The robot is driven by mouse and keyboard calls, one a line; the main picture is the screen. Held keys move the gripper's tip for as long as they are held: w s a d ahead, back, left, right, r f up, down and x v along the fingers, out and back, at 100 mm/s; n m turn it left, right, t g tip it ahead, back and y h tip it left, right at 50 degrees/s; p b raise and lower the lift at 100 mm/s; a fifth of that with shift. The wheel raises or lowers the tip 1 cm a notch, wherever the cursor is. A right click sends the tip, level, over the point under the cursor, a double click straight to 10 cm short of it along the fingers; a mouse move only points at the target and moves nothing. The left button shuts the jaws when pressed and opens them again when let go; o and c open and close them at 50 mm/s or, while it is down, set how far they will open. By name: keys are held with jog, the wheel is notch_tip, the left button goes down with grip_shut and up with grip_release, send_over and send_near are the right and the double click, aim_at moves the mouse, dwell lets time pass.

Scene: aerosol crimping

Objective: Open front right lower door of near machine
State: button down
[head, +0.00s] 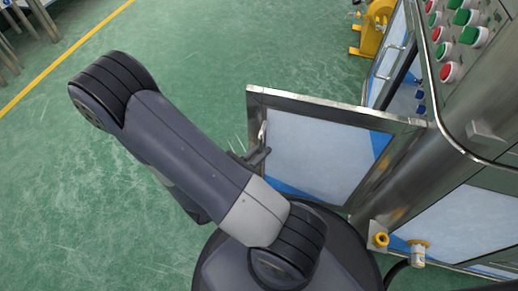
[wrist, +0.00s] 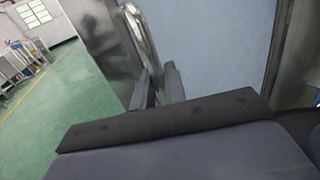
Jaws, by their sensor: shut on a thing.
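The near machine (head: 470,120) is a stainless steel cabinet at the right of the head view. Its lower door (head: 325,155), a steel frame with a pale blue-white panel, stands swung out from the cabinet at a wide angle. The door's handle (head: 262,133) is a metal bar near its free left edge. My gripper (head: 258,157) is at this handle, partly hidden by my arm. In the wrist view the handle (wrist: 143,40) runs down between the two dark fingers (wrist: 158,88), which are shut on it.
Red and green buttons (head: 455,35) cover the panel above the door. Yellow-capped fittings (head: 380,240) stick out at the cabinet's lower corner. A yellow device (head: 373,28) stands behind. Green floor (head: 200,40) left of the door is clear.

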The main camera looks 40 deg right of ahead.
jog(key=shift+s, duration=0.35)
jog(key=c, duration=1.5)
grip_release()
jog(key=shift+d, duration=0.1)
jog(key=shift+c, duration=0.2)
jog(key=shift+w, duration=0.1)
jog(key=p+v, duration=0.3)
jog(key=v, duration=0.8)
jog(key=shift+d, duration=0.1)
